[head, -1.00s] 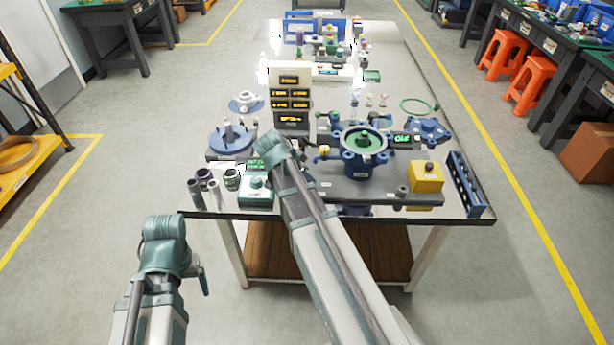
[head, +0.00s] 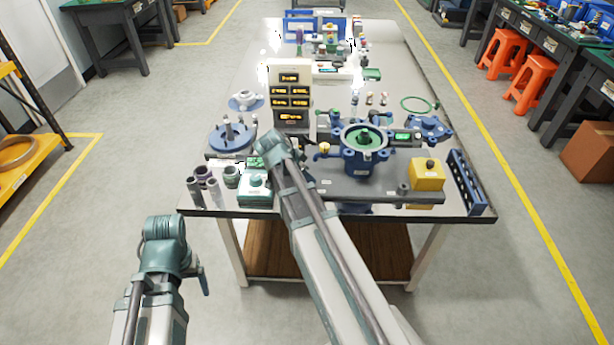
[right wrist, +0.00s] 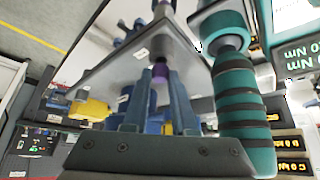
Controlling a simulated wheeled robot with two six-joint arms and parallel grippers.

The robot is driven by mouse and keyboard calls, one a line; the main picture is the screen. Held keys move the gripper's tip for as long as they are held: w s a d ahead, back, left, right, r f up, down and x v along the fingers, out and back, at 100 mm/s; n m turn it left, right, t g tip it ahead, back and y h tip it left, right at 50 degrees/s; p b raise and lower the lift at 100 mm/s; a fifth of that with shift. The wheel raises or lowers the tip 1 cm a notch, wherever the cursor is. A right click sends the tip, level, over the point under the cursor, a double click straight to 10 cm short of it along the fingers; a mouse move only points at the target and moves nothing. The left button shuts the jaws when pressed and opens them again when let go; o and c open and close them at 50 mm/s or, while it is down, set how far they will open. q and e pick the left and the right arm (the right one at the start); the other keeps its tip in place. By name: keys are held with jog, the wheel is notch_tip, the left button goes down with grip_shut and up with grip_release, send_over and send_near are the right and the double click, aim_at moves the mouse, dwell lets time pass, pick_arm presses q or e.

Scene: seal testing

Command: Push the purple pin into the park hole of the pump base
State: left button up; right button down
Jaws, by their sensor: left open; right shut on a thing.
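In the right wrist view, my right gripper (right wrist: 161,90) is shut on the purple pin (right wrist: 159,73). Purple shows at its fingertips, close to the underside or edge of a grey plate; I cannot tell whether the pin touches it. In the head view, my right forearm and wrist hide this gripper and the pin. The pump base (head: 365,160) is a blue body with a green ring in its top, right of my right wrist. The park hole cannot be made out. My left gripper (head: 204,282) is open and empty, low at the left, off the table.
A teal-banded handle (right wrist: 242,105) stands close beside my right gripper. A green-and-white unit (head: 257,190), grey tubes (head: 205,190) and a blue round fixture (head: 232,138) are left of my right wrist. A yellow box (head: 428,172) and blue rack (head: 467,183) are at the right.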

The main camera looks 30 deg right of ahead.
jog(key=shift+f+b, duration=0.35)
jog(key=shift+f, duration=0.1)
dwell(0.4)
jog(key=c, duration=0.6)
grip_release()
jog(key=shift+c, duration=0.2)
jog(key=shift+r, duration=0.1)
notch_tip(320, 180, up, 9)
jog(key=p, duration=0.9)
jog(key=s+a+f+n+y, duration=0.1)
jog(key=s+a+n, duration=0.4)
jog(key=a, duration=0.5)
jog(key=s+a+f+n+g+y, duration=0.1)
jog(key=s+a+n+y, duration=0.1)
jog(key=s+a+n, duration=0.4)
jog(key=s+a+f+n+y, duration=0.1)
jog(key=s+a+n, duration=0.4)
jog(key=a, duration=0.8)
jog(key=n+y, duration=0.1)
jog(key=n, duration=0.2)
jog(key=shift+s+a+g, duration=0.2)
jog(key=shift+a+g, duration=0.15)
jog(key=shift+g, duration=0.05)
